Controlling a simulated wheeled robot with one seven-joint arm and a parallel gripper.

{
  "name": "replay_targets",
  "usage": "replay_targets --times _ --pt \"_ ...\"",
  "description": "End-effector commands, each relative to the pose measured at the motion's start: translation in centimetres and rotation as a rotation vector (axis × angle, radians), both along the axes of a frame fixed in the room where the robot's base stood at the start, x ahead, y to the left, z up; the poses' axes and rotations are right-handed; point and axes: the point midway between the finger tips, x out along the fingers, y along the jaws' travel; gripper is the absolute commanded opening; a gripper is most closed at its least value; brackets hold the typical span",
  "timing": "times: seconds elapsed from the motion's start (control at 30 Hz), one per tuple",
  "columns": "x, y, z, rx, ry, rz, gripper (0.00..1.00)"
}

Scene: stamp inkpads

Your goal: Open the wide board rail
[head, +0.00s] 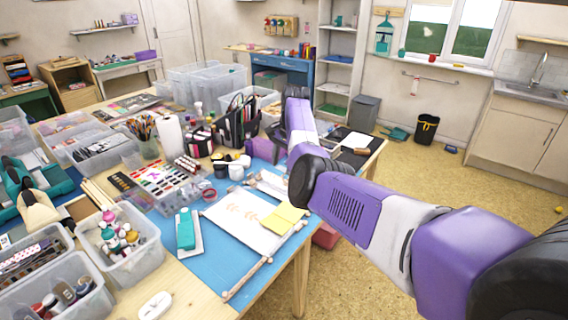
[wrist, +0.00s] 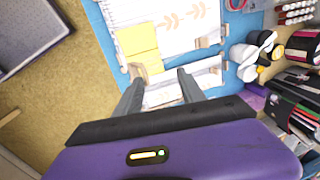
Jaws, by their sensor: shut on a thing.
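In the wrist view, the fingers of my gripper (wrist: 159,88) stand well apart, shut on the wide board rail (wrist: 170,82), a pale strip at the table's edge. A small wooden piece (wrist: 148,68) lies beside the left finger. In the head view, the sheet (head: 238,222) and notes (head: 284,218) lie on the blue mat. My arm hides the fingers and the held rail there, and the exact contact is small and unclear.
Dark and white jars (wrist: 250,58) stand to the right in the wrist view. A black organiser (wrist: 292,108) is close by at lower right. In the head view, a teal inkpad (head: 186,230) and a paint set (head: 163,180) crowd the table. Open floor (head: 350,275) lies to the right.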

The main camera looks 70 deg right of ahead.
Motion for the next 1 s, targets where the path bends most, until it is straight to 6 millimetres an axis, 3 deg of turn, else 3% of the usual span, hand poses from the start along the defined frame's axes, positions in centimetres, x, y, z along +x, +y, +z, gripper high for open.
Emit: replay_targets --times 0.53,1.0 --pt "0.5 0.3 0.5 -0.001 -0.009 0.007 0.29" --pt "-1.2 0.3 7.1 -0.003 -0.006 0.002 0.29"
